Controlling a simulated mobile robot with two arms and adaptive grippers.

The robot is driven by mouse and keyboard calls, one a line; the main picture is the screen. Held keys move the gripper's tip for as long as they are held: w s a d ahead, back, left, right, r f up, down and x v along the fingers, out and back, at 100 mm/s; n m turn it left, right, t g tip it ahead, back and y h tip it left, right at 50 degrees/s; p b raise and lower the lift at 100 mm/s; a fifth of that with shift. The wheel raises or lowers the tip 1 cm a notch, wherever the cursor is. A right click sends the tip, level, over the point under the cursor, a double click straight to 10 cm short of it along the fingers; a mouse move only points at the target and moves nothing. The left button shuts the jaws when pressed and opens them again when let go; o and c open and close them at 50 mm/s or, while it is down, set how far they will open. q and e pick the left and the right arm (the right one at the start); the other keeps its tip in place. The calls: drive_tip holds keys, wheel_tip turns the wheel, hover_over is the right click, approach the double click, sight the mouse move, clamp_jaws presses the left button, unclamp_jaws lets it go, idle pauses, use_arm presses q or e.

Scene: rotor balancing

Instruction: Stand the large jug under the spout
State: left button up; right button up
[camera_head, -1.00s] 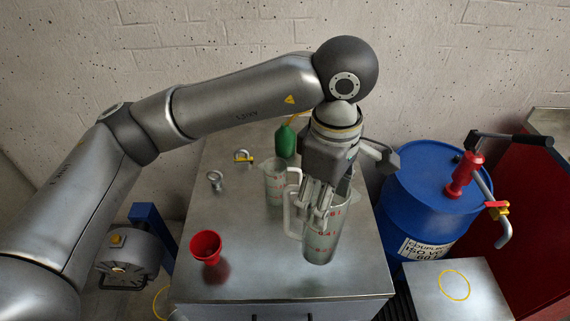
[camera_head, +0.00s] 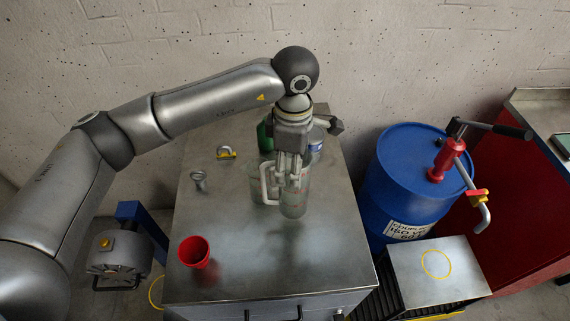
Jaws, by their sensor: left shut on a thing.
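The large jug (camera_head: 293,207) is clear with red markings and stands roughly upright over the grey cabinet top. My left gripper (camera_head: 288,181) comes down from above and is shut on it near its white handle (camera_head: 266,184). The gripper hides the jug's upper part. A dark patch lies on the top below the jug, but I cannot tell surely whether its base is clear of the surface. The spout (camera_head: 485,219) hangs from the pump on the blue drum, far to the right of the jug. Below it is a metal stand (camera_head: 462,277) with a yellow ring (camera_head: 436,264). My right gripper is not in view.
A smaller clear jug (camera_head: 256,178) is partly hidden behind the large jug. A green bottle (camera_head: 264,138) and a can (camera_head: 317,143) stand at the back. The blue drum (camera_head: 392,180) rises right of the cabinet.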

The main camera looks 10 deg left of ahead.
use_arm(q)
drive_tip(key=shift+w+a+f, duration=0.4)
drive_tip(key=shift+f, duration=0.3)
drive_tip(key=f, duration=0.1)
drive_tip(key=f+p, duration=0.1)
drive_tip(key=f, duration=0.2)
drive_tip(key=shift+w+a+f+p, duration=0.15)
drive_tip(key=shift+w+a+p, duration=0.2)
drive_tip(key=shift+p, duration=0.05)
drive_tip(key=shift+f, duration=0.15)
drive_tip(key=o, duration=1.4)
